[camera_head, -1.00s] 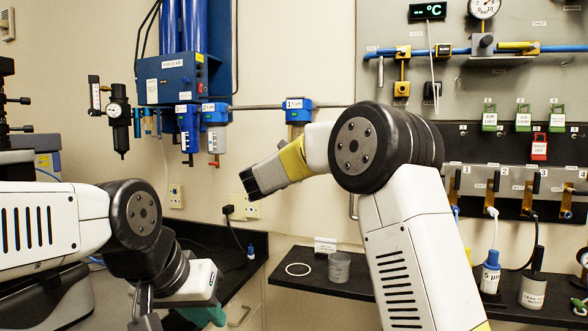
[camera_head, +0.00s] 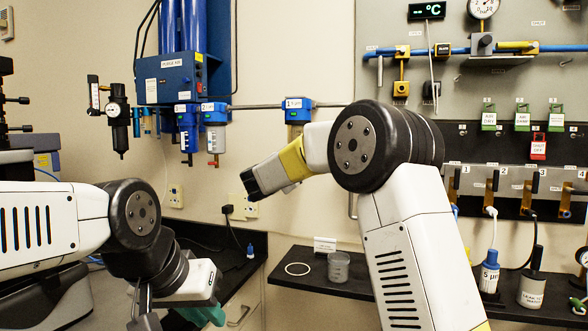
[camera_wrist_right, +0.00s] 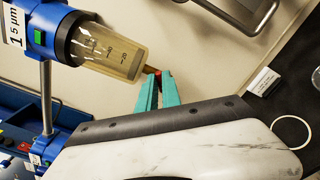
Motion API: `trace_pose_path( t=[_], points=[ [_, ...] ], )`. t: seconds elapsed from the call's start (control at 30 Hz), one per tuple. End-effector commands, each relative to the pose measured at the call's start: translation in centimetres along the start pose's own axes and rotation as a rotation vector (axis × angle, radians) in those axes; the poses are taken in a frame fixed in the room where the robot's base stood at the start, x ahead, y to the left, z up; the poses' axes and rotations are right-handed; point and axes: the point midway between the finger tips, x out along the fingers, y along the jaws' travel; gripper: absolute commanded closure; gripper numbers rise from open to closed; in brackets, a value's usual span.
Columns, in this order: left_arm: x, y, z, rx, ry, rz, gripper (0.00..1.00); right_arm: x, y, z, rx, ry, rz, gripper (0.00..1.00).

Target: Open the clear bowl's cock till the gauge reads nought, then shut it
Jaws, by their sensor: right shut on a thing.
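A filter marked 1 (camera_head: 297,104) has a clear bowl that shows large in the right wrist view as an amber-tinted clear bowl (camera_wrist_right: 108,50) under a blue head. A small brass cock with a red part (camera_wrist_right: 153,71) sits at its lower end. The teal fingertips of my right gripper (camera_wrist_right: 157,88) are closed on the cock. In the head view my right arm hides this grip and the bowl's lower part. A round gauge (camera_head: 483,6) is cut by the top edge; its reading is too small to tell. My left gripper (camera_head: 205,315) is low at left, partly cut off.
Filters marked 2 (camera_head: 214,118) and 3 (camera_head: 187,120) hang left of filter 1. A regulator with a small dial (camera_head: 115,109) hangs further left. A clear cup (camera_head: 339,267) and a white ring (camera_head: 298,269) are on the dark bench. Valves and bottles fill the right side.

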Motion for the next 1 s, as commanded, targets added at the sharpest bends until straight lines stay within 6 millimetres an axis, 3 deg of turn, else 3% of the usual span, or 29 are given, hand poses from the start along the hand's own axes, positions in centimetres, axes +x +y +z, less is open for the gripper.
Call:
trace_pose_path(
  t=[0.5,1.0],
  points=[
    [0.00,0.00,0.00,0.000,0.000,0.000,0.82,0.00,-0.27,-0.10,0.457,0.001,-0.001,1.00],
    [0.00,0.00,0.00,0.000,0.000,0.000,0.82,-0.01,-0.37,-0.19,0.663,0.001,-0.001,1.00]
  ],
)
